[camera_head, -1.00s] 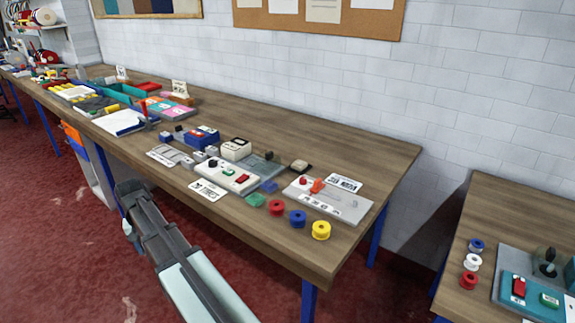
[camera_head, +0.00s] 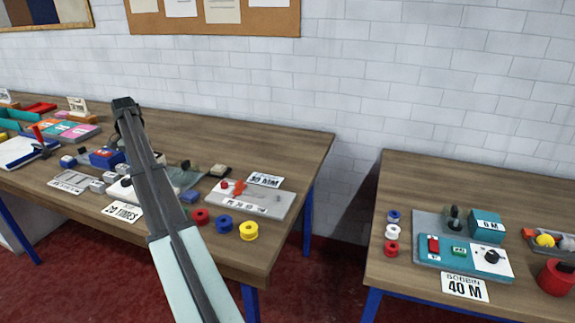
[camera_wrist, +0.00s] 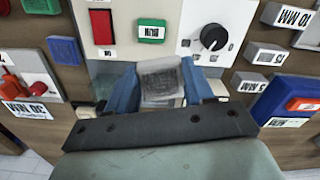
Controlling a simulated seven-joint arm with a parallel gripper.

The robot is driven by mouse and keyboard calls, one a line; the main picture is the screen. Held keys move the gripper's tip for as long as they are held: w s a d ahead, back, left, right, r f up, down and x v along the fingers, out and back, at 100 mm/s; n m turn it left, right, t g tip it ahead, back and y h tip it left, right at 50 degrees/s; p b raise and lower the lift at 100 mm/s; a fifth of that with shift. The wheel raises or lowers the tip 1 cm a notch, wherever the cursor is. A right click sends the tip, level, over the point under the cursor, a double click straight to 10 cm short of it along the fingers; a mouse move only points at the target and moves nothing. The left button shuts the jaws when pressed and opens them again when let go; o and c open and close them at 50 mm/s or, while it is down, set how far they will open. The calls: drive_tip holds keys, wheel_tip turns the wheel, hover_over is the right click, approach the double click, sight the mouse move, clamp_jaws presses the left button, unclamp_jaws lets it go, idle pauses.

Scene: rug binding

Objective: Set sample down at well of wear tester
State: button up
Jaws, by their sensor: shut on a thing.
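My gripper (camera_wrist: 162,84) is shut on the sample (camera_wrist: 160,77), a small grey, textured square piece between the two blue fingers in the wrist view. The wear tester, a pale panel with a red button, a green button and a black knob (camera_wrist: 210,38), lies right under and ahead of the fingers. In the head view the pale tester (camera_head: 119,191) is mostly covered by my arm, and the gripper and sample are hidden there. The well is not clearly visible, and I cannot tell whether the sample touches the tester.
Small grey blocks (camera_wrist: 265,54) and a blue block (camera_wrist: 64,50) stand close around the tester. A "20 TURNS" card (camera_head: 122,212) lies in front. Red, blue and yellow (camera_head: 249,231) spools stand near the table's edge. A second table (camera_head: 375,262) is on the right.

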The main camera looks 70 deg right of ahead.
drive_tip(key=shift+m, duration=0.8)
drive_tip(key=s+d, duration=0.2)
drive_tip(key=d, duration=0.2)
drive_tip(key=s+d+r, duration=0.1)
drive_tip(key=s+d, duration=0.1)
drive_tip(key=d, duration=0.3)
drive_tip(key=s+d+r, duration=0.1)
drive_tip(key=s+d, duration=0.2)
drive_tip(key=d, duration=0.1)
drive_tip(key=shift+d, duration=0.25)
drive_tip(key=s+d+f, duration=0.2)
drive_tip(key=s+d, duration=0.9)
drive_tip(key=s, duration=0.3)
drive_tip(key=s+d+f, duration=0.1)
drive_tip(key=s+d, duration=1)
drive_tip(key=s, duration=0.3)
drive_tip(key=s+d+f, duration=0.1)
drive_tip(key=s+d, duration=0.2)
drive_tip(key=s, duration=1)
drive_tip(key=s+d+f, duration=0.1)
drive_tip(key=s+d, duration=0.3)
drive_tip(key=s, duration=0.9)
drive_tip(key=s+d+f, duration=0.1)
drive_tip(key=s+d, duration=0.2)
drive_tip(key=s, duration=1)
drive_tip(key=m, duration=0.1)
approach(520, 228)
drive_tip(key=shift+a+f, duration=0.1)
drive_tip(key=shift+f, duration=3.05)
